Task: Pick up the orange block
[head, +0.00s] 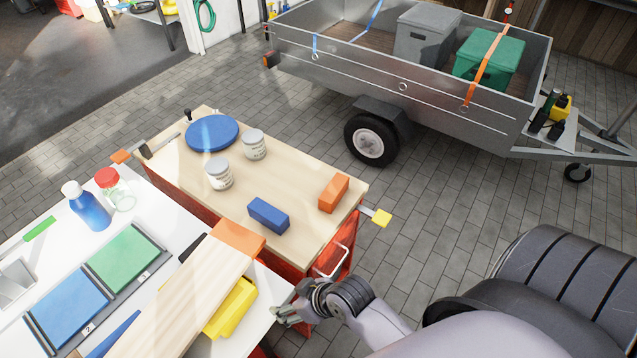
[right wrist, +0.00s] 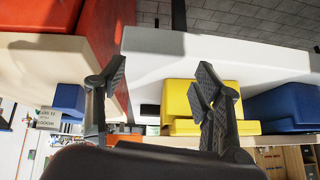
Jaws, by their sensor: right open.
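The orange block (head: 333,193) lies on the right end of the wooden bench top (head: 300,237) in the head view, near its right corner. My right gripper (head: 279,314) is open and empty. It is in front of the bench's right end, nearer me than the block and well apart from it, beside the white counter's corner. Its two spread fingers also show in the right wrist view (right wrist: 162,82), with nothing between them. I cannot clearly make out the block in the right wrist view. My left gripper is not in view.
A blue block (head: 268,215) lies left of the orange one. Two cans (head: 219,175) and a blue disc (head: 212,133) stand farther left. A yellow clamp end (head: 383,217) juts from the bench edge. A yellow bin (head: 232,306) is near my gripper. A trailer (head: 400,85) stands behind.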

